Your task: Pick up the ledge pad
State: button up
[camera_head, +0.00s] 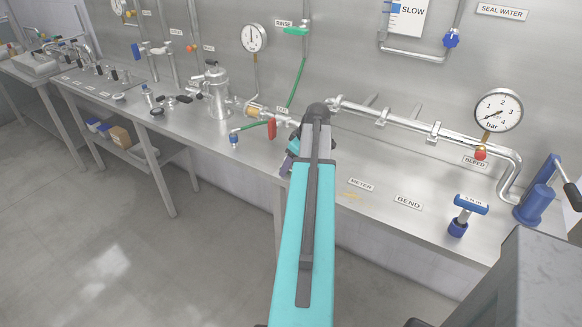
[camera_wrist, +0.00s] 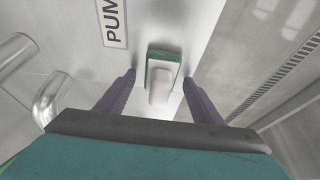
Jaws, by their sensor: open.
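What looks like the ledge pad (camera_wrist: 164,58), a small block with a green edge and a pale grey raised grip, lies near the ledge's edge in the wrist view. My gripper (camera_wrist: 158,78) is open, with one purple-grey finger on each side of the pad's pale grip. Gaps show between the fingers and the pad, and I cannot tell the height left between them. In the head view my arm hides the pad, and my gripper (camera_head: 291,152) shows only partly beside the arm.
A label reading "PUM" (camera_wrist: 112,22) lies left of the pad, and steel pipe bends (camera_wrist: 50,95) stand farther left. In the head view, a steel pipe run (camera_head: 400,122) crosses behind my arm.

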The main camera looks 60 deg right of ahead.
dwell(0.3)
jog(key=c, duration=1.2)
jog(key=shift+o, duration=0.2)
jog(key=shift+r, duration=0.15)
jog(key=shift+a+r+b, duration=0.1)
jog(key=shift+r+b, duration=0.6)
jog(key=shift+r, duration=0.9)
jog(key=s+a+r+b, duration=0.1)
jog(key=s+a+b, duration=0.3)
jog(key=s+a, duration=0.6)
jog(key=shift+s+a+r+b, duration=0.25)
jog(key=shift+s+a+b, duration=0.15)
jog(key=shift+s, duration=0.55)
